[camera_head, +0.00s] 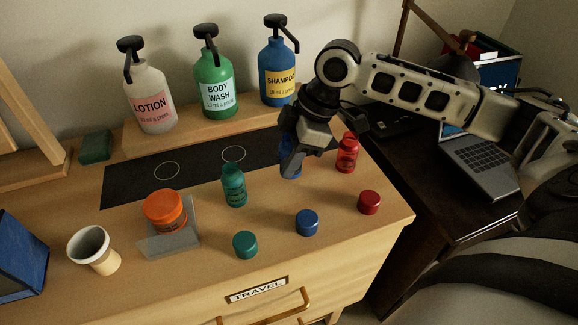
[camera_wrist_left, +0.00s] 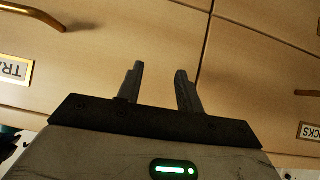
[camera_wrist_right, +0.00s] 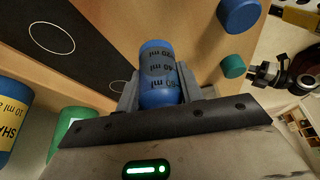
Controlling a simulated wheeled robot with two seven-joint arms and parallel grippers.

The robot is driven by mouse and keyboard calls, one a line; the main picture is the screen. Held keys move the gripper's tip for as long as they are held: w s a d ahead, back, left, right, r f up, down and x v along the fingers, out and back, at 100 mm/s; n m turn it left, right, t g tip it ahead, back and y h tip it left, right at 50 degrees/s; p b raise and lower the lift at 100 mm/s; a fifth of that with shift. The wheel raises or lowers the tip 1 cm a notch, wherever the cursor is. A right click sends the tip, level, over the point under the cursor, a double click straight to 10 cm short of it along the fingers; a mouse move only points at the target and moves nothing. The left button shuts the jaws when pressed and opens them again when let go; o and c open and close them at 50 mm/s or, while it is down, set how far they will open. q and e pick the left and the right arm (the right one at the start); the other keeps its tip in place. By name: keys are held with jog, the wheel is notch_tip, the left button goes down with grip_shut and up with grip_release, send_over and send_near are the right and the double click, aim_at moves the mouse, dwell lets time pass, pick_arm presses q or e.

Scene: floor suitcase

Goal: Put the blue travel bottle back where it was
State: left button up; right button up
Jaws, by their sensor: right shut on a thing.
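The blue travel bottle (camera_head: 290,165) is between the fingers of my right gripper (camera_head: 292,158), at the right part of the black mat (camera_head: 125,186). In the right wrist view the bottle (camera_wrist_right: 158,72) shows its ml marks and sits between both fingers. The gripper hides much of it in the head view, and I cannot tell whether its base touches the mat. Two white circles show on the mat, left of the gripper. My left gripper (camera_wrist_left: 158,88) is open and empty in front of the drawer fronts; the head view does not show it.
A green travel bottle (camera_head: 234,186) and a red one (camera_head: 347,153) stand either side. Green (camera_head: 245,245), blue (camera_head: 307,222) and red (camera_head: 368,202) caps lie in front. Lotion (camera_head: 150,98), body wash (camera_head: 215,80) and shampoo (camera_head: 278,75) pumps stand behind. An orange jar (camera_head: 165,211) is left.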

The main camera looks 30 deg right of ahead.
jog(key=shift+w+d+f, duration=0.1)
jog(key=shift+w+f, duration=0.05)
jog(key=shift+f, duration=0.05)
jog(key=shift+w+f, duration=0.1)
jog(key=shift+f, duration=1.55)
jog(key=shift+f, duration=0.1)
jog(key=o, duration=1.1)
jog(key=shift+c, duration=0.2)
jog(key=v, duration=1.2)
jog(key=shift+p, duration=0.3)
jog(key=shift+d, duration=0.1)
